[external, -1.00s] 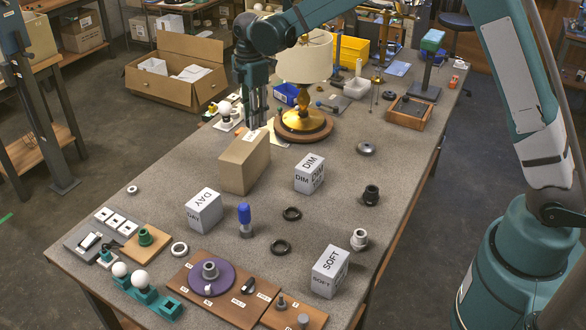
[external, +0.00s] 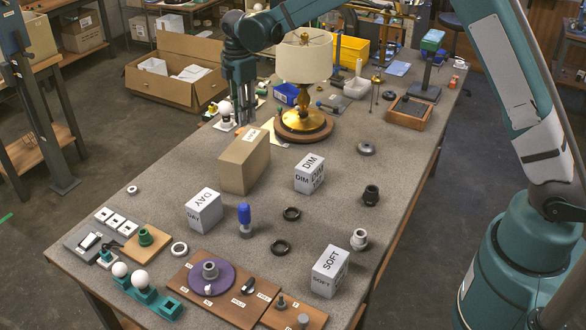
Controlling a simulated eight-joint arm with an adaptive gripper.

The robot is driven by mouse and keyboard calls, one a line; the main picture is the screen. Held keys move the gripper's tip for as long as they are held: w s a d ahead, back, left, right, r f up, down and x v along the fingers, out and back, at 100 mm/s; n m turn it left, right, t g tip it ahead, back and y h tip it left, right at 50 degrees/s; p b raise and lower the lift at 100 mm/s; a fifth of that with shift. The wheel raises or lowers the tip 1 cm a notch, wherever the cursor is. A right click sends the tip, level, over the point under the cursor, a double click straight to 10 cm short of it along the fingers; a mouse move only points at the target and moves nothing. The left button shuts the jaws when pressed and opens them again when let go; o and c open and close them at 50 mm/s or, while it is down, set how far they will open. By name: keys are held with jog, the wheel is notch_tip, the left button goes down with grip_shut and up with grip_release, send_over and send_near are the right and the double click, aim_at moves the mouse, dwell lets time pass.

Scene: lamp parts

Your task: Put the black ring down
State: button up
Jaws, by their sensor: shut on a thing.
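My gripper (external: 244,117) points down at the far left of the table, behind the tan box (external: 243,162) and left of the lamp (external: 303,70). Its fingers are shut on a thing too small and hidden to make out. One black ring (external: 292,214) lies flat on the table, right of the blue-topped part (external: 244,218). Another black ring (external: 280,247) lies flat just in front of it. Both rings are far from my gripper.
Boxes marked DAY (external: 203,211), DIM (external: 309,174) and SOFT (external: 329,271) stand on the table. A white bulb (external: 224,108) sits close to my gripper. The lamp's wooden base (external: 304,129) is to its right. The table is clear around the grey disc (external: 366,149).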

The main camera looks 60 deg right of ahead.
send_over(245, 143)
jog(key=shift+f, duration=2.4)
jog(key=shift+f+p, duration=0.4)
jog(key=shift+f, duration=1.45)
jog(key=shift+f, duration=0.2)
jog(key=o, duration=0.7)
jog(key=shift+c, duration=0.2)
jog(key=shift+r, duration=0.25)
notch_tip(245, 143, up, 12)
jog(key=shift+b, duration=0.45)
